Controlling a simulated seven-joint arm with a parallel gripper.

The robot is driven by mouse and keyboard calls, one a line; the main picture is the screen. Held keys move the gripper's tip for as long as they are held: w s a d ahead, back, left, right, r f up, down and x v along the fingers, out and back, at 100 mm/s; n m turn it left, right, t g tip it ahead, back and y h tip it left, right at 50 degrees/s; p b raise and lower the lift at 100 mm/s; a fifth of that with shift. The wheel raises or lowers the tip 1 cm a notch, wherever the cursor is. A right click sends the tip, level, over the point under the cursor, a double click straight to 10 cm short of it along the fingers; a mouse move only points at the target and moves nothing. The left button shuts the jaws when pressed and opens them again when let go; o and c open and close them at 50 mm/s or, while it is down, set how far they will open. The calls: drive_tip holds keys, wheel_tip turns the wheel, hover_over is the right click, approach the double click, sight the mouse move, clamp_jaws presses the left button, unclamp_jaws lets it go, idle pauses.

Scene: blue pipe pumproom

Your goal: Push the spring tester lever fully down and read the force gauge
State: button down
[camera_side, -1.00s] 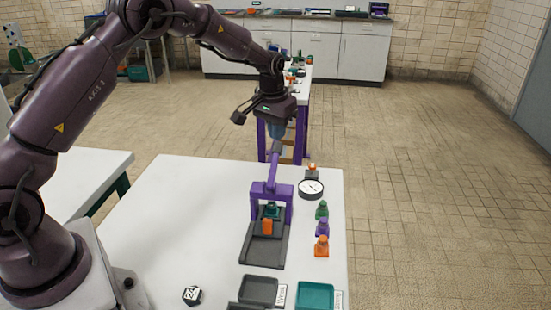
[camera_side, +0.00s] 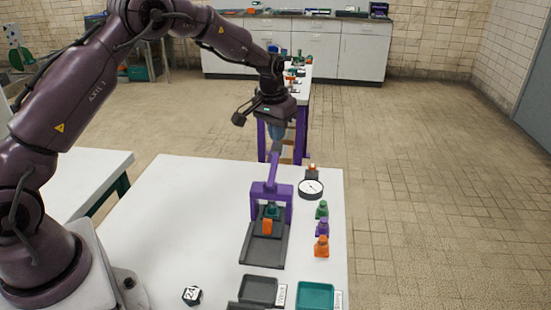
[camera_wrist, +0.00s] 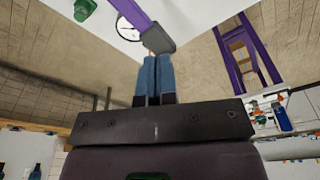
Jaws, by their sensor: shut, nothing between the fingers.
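The spring tester (camera_side: 265,240) stands on the white table, with a purple frame (camera_side: 256,205) over a dark base. An orange and teal piece (camera_side: 267,226) sits under the frame. The purple lever (camera_side: 274,168) points steeply up from the frame and ends in a grey grip (camera_wrist: 158,40). My gripper (camera_side: 275,138) is shut and empty, pointing down at the lever's upper end. In the wrist view its blue fingertips (camera_wrist: 157,60) are right by the grip; I cannot tell if they touch. The round white gauge (camera_side: 311,188) stands right of the frame, its reading too small to make out.
Green (camera_side: 322,209), purple (camera_side: 322,227) and orange (camera_side: 321,246) pieces stand along the right edge. A grey tray (camera_side: 259,290) and a teal tray (camera_side: 315,296) lie at the front. The table's left side is clear.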

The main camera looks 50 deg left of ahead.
sight(276, 147)
drive_tip(key=shift+f, duration=3.75)
drive_tip(key=shift+r, duration=6.05)
